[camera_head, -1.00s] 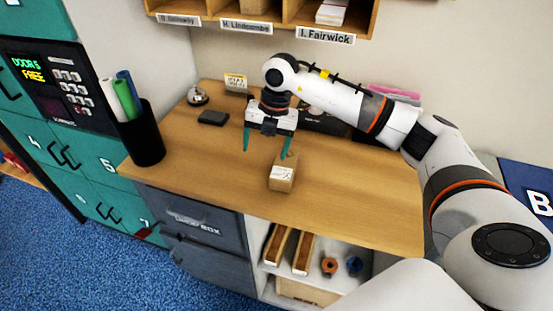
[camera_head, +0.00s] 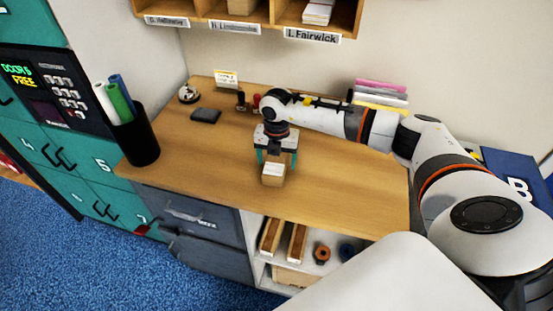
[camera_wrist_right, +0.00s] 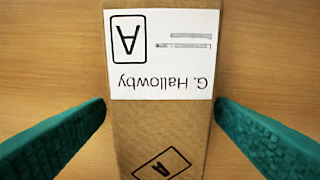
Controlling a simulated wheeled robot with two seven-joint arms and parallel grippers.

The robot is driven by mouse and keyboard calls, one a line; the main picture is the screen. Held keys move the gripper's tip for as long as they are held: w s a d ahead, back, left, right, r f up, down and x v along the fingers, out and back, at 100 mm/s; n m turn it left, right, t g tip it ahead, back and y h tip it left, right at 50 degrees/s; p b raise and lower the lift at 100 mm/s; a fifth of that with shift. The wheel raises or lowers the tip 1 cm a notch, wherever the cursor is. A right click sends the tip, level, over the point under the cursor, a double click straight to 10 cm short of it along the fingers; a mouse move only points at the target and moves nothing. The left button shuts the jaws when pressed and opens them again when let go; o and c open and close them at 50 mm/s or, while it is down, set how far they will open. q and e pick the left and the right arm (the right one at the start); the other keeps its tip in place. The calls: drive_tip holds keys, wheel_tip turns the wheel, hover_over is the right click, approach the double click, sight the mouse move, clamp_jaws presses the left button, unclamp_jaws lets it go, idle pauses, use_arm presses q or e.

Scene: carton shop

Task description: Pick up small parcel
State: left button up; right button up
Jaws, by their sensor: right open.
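The small parcel (camera_head: 273,178) is a brown cardboard box with a white label, lying on the wooden counter. In the right wrist view the parcel (camera_wrist_right: 160,125) fills the middle, and its label reads "G. Hallowby" beside a boxed letter A, upside down. My right gripper (camera_head: 275,160) is over the parcel with its teal fingers spread. My left gripper is not in view.
A black cup (camera_head: 137,139) with rolled papers stands at the counter's left edge. A dark flat object (camera_head: 206,115) and a bell (camera_head: 188,94) lie behind it. Labelled pigeonholes (camera_head: 246,27) hang above. The counter's front left and right are clear.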

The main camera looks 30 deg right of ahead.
drive_tip(key=shift+f, duration=0.6)
drive_tip(key=c, duration=1.2)
drive_tip(key=shift+o, duration=0.2)
drive_tip(key=shift+w+r, duration=0.1)
